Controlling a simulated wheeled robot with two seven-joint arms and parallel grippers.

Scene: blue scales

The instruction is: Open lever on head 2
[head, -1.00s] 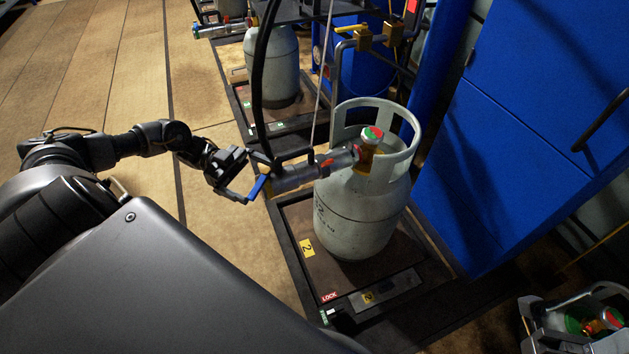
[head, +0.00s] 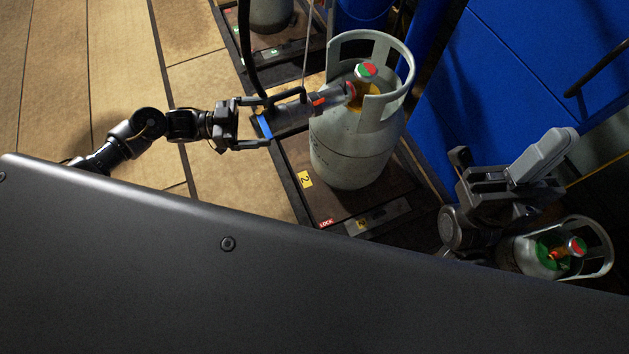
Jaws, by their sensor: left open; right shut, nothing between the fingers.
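The filling head (head: 292,112) of scale 2 is a grey cylinder joined to the valve of a grey gas cylinder (head: 352,150). Its blue lever (head: 264,127) is at the head's left end. My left gripper (head: 266,121) is open, with one finger above the lever and one below it in the head view. I cannot tell whether the fingers touch the lever. My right gripper (head: 480,180) is shut and empty at the lower right, away from the head.
The gas cylinder stands on a scale platform (head: 328,205) with a yellow "2" label and a red LOCK label. A second cylinder (head: 525,258) is at the lower right, near my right arm. A blue cabinet (head: 510,90) stands behind. A black hose (head: 243,45) rises from the head.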

